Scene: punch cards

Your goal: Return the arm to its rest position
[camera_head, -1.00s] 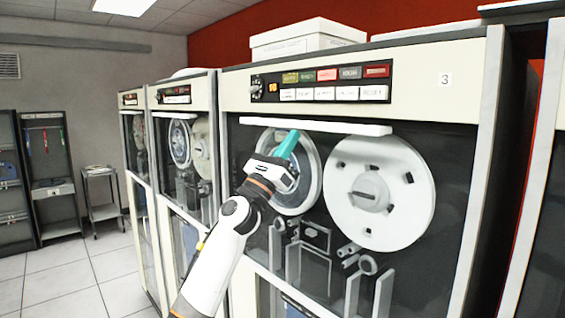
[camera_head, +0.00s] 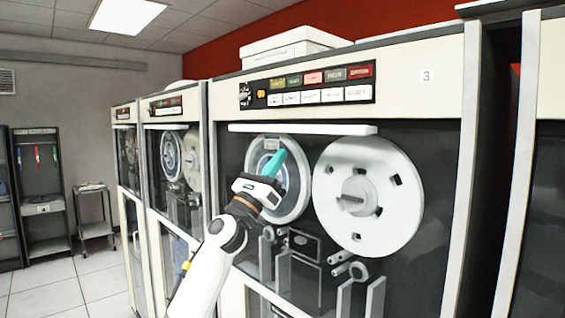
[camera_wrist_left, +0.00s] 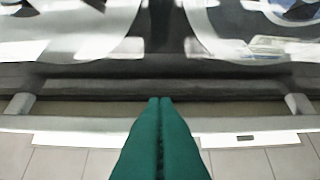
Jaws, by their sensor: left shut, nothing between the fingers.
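My left arm (camera_head: 210,262) comes in from the bottom in the head view, white with an orange-brown ring near the wrist. My left gripper (camera_head: 276,160) has teal fingers that are shut and empty. It points up and slightly right, in front of the left tape reel (camera_head: 296,192) of the cabinet marked 3. In the left wrist view the teal fingers (camera_wrist_left: 160,105) lie pressed together, with parts of two reels ahead of them. I cannot tell whether the fingers touch the cabinet. My right gripper is not in view.
The tape cabinet (camera_head: 440,110) fills the middle, with a large white reel (camera_head: 375,190) and a button panel (camera_head: 308,85). More cabinets (camera_head: 175,150) stand to its left. A rack (camera_head: 42,190) and small cart (camera_head: 95,212) stand at the far left. The tiled floor (camera_head: 85,275) there is open.

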